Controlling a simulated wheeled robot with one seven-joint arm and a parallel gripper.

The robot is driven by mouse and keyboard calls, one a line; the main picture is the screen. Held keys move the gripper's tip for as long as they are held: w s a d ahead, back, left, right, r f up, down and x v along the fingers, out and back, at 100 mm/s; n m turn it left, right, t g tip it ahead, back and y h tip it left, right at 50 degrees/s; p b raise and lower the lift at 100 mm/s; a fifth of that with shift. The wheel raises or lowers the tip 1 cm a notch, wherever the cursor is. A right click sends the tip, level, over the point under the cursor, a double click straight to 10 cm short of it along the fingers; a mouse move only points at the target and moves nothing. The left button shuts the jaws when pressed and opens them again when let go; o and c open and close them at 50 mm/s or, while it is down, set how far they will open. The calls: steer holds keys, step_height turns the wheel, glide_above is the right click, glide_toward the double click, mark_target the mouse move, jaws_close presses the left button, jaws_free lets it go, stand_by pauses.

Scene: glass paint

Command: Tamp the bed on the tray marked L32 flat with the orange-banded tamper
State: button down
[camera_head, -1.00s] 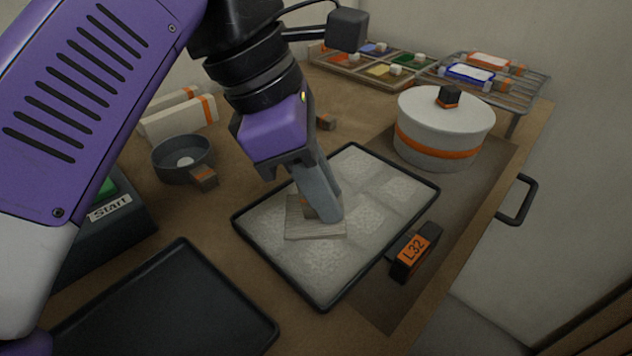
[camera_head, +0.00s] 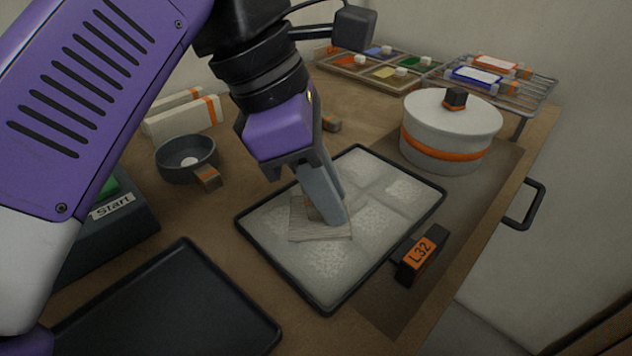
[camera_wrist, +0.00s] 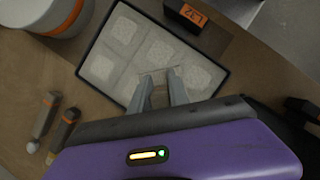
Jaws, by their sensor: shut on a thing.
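The tray marked L32 (camera_head: 392,257) is a dark-rimmed tray holding a pale, grainy bed (camera_head: 327,258) with several squarish patches pressed into it. Its orange L32 label (camera_head: 421,251) sits at its right side; the tray also shows in the wrist view (camera_wrist: 80,72). My gripper (camera_head: 335,212) is shut on the tamper (camera_head: 318,230), a flat wooden block. The block is on or just above the left-middle part of the bed; I cannot tell which. The fingers hide the tamper's upper part, and I cannot make out its orange band clearly.
A white lidded pot with an orange band (camera_head: 447,145) stands beyond the tray on the right. A dark sieve-like bowl (camera_head: 178,162) is at left. An empty black tray (camera_head: 170,310) lies at front left. A Start box (camera_head: 115,225) stands behind it. A colour tray (camera_head: 385,72) is at the back.

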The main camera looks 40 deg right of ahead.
stand_by(0.4)
steer(key=shift+r+p, duration=0.55)
steer(key=shift+r, duration=0.65)
steer(key=shift+d+b, duration=0.65)
steer(key=shift+d, duration=2.4)
steer(key=shift+f, duration=0.15)
steer(key=shift+f+b, duration=0.85)
steer(key=shift+b, duration=0.1)
steer(key=shift+f+b, duration=0.2)
steer(key=shift+b, duration=0.7)
